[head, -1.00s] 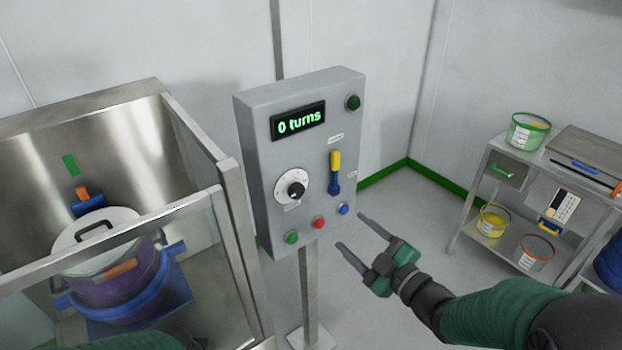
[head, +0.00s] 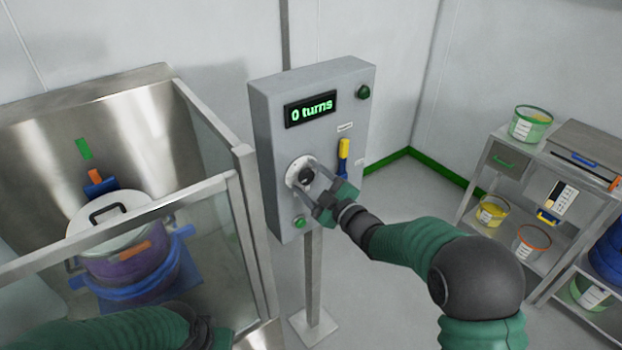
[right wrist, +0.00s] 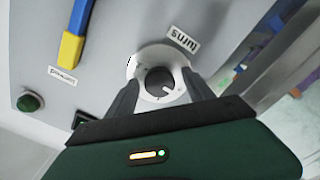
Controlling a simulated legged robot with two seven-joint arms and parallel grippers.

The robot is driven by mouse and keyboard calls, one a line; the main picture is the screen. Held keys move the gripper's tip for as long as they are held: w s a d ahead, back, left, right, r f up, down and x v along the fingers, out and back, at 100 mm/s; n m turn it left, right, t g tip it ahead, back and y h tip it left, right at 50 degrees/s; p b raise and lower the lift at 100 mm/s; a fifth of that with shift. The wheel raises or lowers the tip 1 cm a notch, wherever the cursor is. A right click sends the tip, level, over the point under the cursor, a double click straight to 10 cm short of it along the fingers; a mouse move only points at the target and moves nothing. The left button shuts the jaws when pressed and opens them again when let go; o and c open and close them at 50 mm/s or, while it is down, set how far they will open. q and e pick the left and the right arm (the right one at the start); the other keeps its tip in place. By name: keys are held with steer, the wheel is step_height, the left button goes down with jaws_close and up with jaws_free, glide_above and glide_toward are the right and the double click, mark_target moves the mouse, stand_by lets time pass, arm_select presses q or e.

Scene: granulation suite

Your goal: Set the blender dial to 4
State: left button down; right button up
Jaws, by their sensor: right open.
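The blender dial is a black knob (head: 306,176) on a white round scale plate (head: 292,172), on the front of a grey control box (head: 262,130). The box display (head: 310,110) reads "0 turns". My right gripper (head: 309,173) is open, its fingers reaching to the dial, one on each side. In the right wrist view the knob (right wrist: 160,82) with its white pointer line lies between the open fingertips (right wrist: 163,92); contact cannot be told. The scale numbers are too small to read. My left arm shows at the bottom left; its gripper is not clearly visible.
A yellow-and-blue lever (head: 343,157) is right of the dial. A green button (head: 299,222) is below it, and another green button (head: 363,92) is at top right. A glass-and-steel enclosure (head: 240,200) holding a lidded drum (head: 125,245) stands left. A shelf trolley (head: 478,190) stands right.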

steer(key=shift+w+a+f, duration=0.1)
steer(key=shift+a, duration=0.3)
steer(key=shift+d, duration=0.65)
steer(key=c, duration=0.9)
steer(key=shift+a, duration=0.1)
jaws_close()
arm_select(q)
steer(key=shift+a, duration=0.1)
arm_select(e)
steer(key=shift+a, duration=0.1)
steer(key=shift+m, duration=1.4)
steer(key=m+p, duration=0.1)
steer(key=m, duration=0.1)
steer(key=shift+m, duration=0.3)
arm_select(q)
steer(key=p+v, duration=0.1)
steer(key=v, duration=0.1)
steer(key=shift+w+r+p, duration=0.2)
steer(key=shift+r+p, duration=0.15)
steer(key=shift+r, duration=0.05)
arm_select(e)
steer(key=m, duration=0.6)
steer(key=shift+m, duration=0.3)
